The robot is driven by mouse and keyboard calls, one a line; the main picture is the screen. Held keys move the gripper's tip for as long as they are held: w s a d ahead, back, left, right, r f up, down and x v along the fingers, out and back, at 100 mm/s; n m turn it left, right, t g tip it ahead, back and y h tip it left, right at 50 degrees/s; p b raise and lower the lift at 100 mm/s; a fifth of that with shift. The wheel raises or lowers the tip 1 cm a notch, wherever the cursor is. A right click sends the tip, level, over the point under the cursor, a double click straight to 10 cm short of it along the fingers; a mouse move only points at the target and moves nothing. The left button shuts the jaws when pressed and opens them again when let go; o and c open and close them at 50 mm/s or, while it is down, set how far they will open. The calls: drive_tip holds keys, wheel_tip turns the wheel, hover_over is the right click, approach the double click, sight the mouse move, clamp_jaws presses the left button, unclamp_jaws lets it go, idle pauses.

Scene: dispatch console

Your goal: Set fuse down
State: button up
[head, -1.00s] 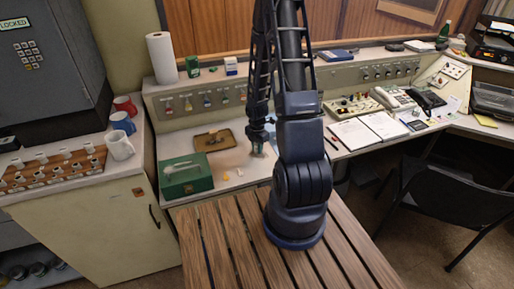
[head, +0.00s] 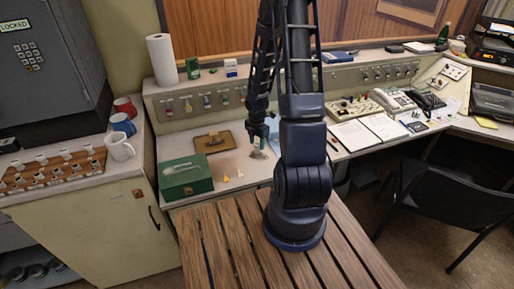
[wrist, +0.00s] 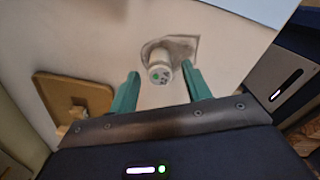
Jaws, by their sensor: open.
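The fuse (wrist: 160,68) is a short white cylinder with a green dot on its near end in the wrist view. It lies between the two green fingers of my gripper (wrist: 160,72), which are open with a gap on each side of it. A grey patch shows around its far end; I cannot tell whether this is a mark or a shadow. In the head view my gripper (head: 258,143) is low over the pale desk top (head: 225,195), right of the brown tray (head: 214,151). The fuse is too small there to make out clearly.
A green box (head: 186,178) stands left of my gripper, with small yellow pieces (head: 226,178) beside it. The brown tray also shows at left in the wrist view (wrist: 97,97). A sloped control panel (head: 205,102) rises behind. An open notebook (head: 355,135) lies to the right.

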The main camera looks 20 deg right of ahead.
sight(257, 144)
wheel_tip(257, 144, up, 8)
drive_tip(key=shift+r, duration=0.2)
drive_tip(key=s+a+r+m+t+h, duration=0.1)
drive_tip(key=s+r+m, duration=0.4)
drive_tip(key=r, duration=0.5)
drive_tip(key=s+r+m+t+h, duration=0.1)
drive_tip(key=s+r+m, duration=0.1)
drive_tip(key=r+m, duration=0.65)
drive_tip(key=s+a+r+m+t+y, duration=0.2)
drive_tip(key=s+r+m, duration=0.8)
drive_tip(key=s+r, duration=0.2)
drive_tip(key=shift+s+a+r+t, duration=0.25)
drive_tip(key=shift+s+r+t, duration=0.1)
drive_tip(key=shift+s, duration=0.45)
